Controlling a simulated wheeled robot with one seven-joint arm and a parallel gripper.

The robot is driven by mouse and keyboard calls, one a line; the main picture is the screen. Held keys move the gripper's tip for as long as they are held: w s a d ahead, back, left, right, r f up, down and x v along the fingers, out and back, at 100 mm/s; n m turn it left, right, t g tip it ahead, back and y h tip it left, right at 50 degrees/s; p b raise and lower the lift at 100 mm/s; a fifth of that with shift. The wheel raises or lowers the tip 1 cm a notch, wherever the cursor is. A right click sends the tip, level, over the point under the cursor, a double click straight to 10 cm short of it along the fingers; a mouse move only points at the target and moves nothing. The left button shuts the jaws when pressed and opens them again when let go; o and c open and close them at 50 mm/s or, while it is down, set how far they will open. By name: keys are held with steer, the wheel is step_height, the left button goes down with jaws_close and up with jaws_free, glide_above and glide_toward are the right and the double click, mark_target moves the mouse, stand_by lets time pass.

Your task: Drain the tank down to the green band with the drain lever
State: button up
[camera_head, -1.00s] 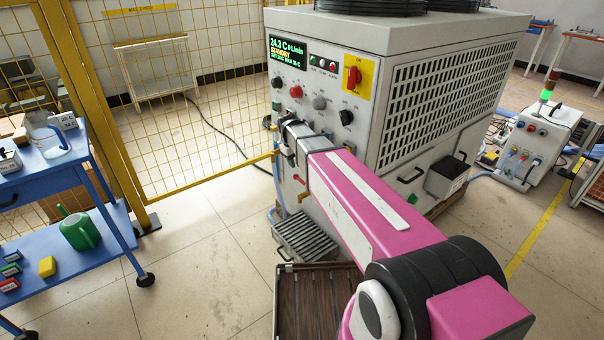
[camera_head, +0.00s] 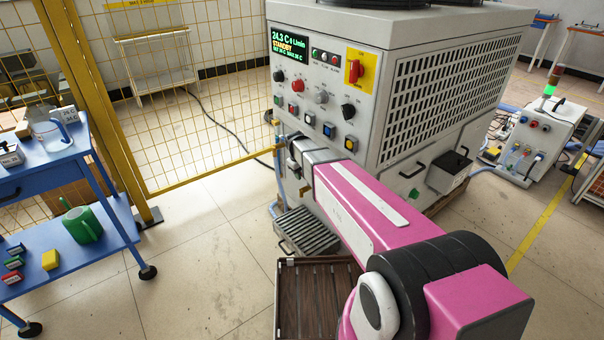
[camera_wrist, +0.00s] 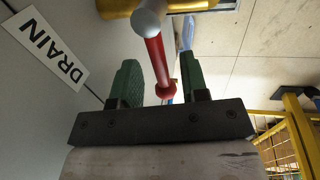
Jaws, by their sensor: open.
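The drain lever (camera_wrist: 157,62) has a red handle and a grey rounded end at a brass valve body (camera_wrist: 180,6) in the wrist view. A white DRAIN label (camera_wrist: 45,48) is on the grey panel to its left. My gripper (camera_wrist: 158,66) is open, with one green finger on each side of the red handle; I cannot tell whether either touches it. In the head view my arm reaches the lower front left of the grey machine (camera_head: 450,95), and the lever is hidden there. A narrow bluish vertical tube (camera_head: 279,170) shows at its left edge; no green band can be made out.
The machine's display (camera_head: 289,46) reads 24.3 C and STANDBY. Knobs and lit buttons (camera_head: 328,130) sit above my gripper. A slatted grate (camera_head: 308,230) lies below.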

steer(key=shift+c, duration=0.3)
jaws_close()
steer(key=shift+s+a, duration=0.1)
steer(key=shift+s+a+n+t+y, duration=0.2)
steer(key=shift+s+n, duration=0.1)
steer(key=shift+n, duration=0.65)
steer(key=shift+s+a+n+t+y, duration=0.1)
steer(key=shift+s+a+n, duration=0.15)
steer(key=shift+n, duration=0.75)
steer(key=shift+s+a+n+t+y, duration=0.15)
steer(key=shift+s+n, duration=0.2)
steer(key=shift+n, duration=0.6)
steer(key=shift+o, duration=0.3)
jaws_free()
steer(key=shift+r, duration=0.1)
